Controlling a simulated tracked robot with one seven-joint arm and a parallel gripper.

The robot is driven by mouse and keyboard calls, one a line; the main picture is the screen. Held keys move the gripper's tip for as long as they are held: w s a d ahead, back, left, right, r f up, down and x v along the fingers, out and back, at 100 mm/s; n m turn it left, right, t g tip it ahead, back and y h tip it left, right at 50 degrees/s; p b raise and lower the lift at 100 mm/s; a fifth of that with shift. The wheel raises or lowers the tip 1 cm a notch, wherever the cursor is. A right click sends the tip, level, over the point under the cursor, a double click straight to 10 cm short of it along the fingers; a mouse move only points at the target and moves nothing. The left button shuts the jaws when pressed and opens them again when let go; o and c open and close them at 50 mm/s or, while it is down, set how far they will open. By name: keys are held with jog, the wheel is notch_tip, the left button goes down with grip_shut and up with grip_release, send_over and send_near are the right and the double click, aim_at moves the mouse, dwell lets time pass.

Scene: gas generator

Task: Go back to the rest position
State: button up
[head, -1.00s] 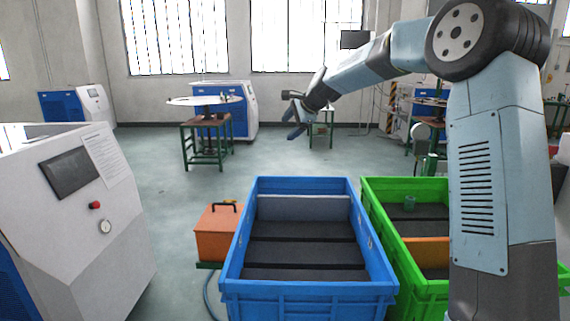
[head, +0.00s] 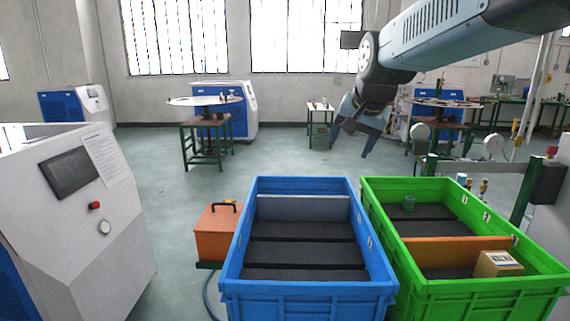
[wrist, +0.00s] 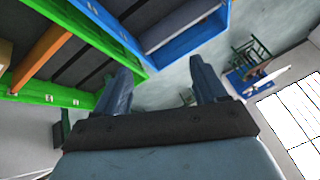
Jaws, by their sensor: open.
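My gripper (head: 352,148) hangs in the air beyond the far ends of the two crates in the head view, its blue fingers spread and pointing down. Nothing is between the fingers. In the wrist view the two fingers (wrist: 160,88) stand apart, with the green and blue crate edges beyond them. My arm reaches in from the upper right of the head view.
A blue crate (head: 232,262) stands in front, empty apart from its divider. An orange box (head: 217,235) is to the left. A white machine (head: 85,220) stands at far left.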

jog(key=s+d+f+n, duration=0.2)
jog(key=s+d+f, duration=0.1)
jog(key=s, duration=0.6)
jog(key=s+d+f+n+h, duration=0.1)
jog(key=s+d+f, duration=0.3)
jog(key=s, duration=0.6)
jog(key=shift+s+d+f+n+g, duration=0.35)
jog(key=shift+d+n, duration=0.25)
jog(key=shift+d, duration=0.2)
jog(key=shift+r, duration=0.1)
